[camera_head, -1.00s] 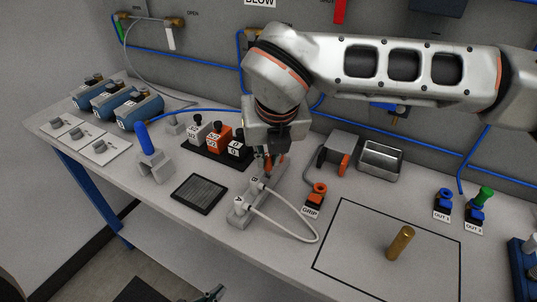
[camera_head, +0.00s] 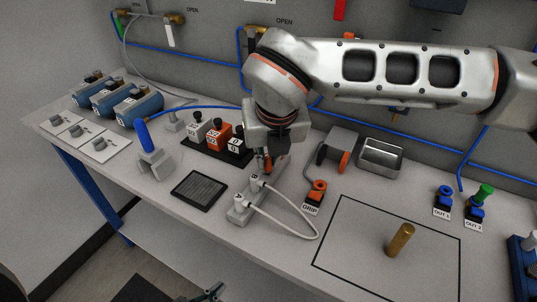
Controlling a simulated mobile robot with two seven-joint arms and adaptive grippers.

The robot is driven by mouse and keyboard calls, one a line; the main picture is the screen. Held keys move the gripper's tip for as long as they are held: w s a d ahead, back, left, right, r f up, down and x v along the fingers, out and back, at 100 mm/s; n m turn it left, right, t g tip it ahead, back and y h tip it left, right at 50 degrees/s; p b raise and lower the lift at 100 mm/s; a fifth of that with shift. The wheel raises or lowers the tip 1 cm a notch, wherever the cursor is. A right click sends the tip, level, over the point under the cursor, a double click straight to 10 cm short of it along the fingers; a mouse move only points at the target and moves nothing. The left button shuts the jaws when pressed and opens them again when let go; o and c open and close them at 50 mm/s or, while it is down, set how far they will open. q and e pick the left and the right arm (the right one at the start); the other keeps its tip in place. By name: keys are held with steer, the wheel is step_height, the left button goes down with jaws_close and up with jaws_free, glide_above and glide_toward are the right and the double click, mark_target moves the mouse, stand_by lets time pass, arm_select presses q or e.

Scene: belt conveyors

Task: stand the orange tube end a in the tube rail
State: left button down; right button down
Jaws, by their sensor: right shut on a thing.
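The tube rail (camera_head: 233,217) is a light grey block with labels A and B, at the middle of the bench. A pale tube (camera_head: 317,232) loops out from its right side, with pale ends at the A and B positions. My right gripper (camera_head: 267,167) points down over the far end of the rail, close beyond B. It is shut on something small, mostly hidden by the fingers. A bit of orange shows there, but I cannot tell whether it is the orange tube end. My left gripper (camera_head: 209,294) barely shows at the bottom edge; its opening is unclear.
Left of the rail lie a dark ribbed mat (camera_head: 199,190) and a grey stand with a blue tube (camera_head: 145,135). An orange GRIP fitting (camera_head: 317,188) stands close on the right. A metal tray (camera_head: 381,157) is behind. A brass cylinder (camera_head: 400,240) stands in a black outlined square.

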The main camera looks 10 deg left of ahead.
mark_target(268, 158)
steer(key=shift+f, duration=0.5)
stand_by(0.4)
steer(key=c, duration=2)
jaws_free()
steer(key=shift+o, duration=0.2)
steer(key=o, duration=0.4)
arm_select(q)
steer(key=shift+w+r, duration=0.1)
arm_select(e)
steer(key=shift+r, duration=0.15)
steer(key=shift+r+p, duration=1.8)
steer(key=shift+r, duration=1.65)
arm_select(q)
steer(key=shift+t, duration=0.3)
steer(key=r, duration=0.1)
steer(key=w+r, duration=0.1)
steer(key=r, duration=0.1)
steer(key=w+r, duration=0.1)
steer(key=r, duration=0.1)
steer(key=shift+r, duration=0.2)
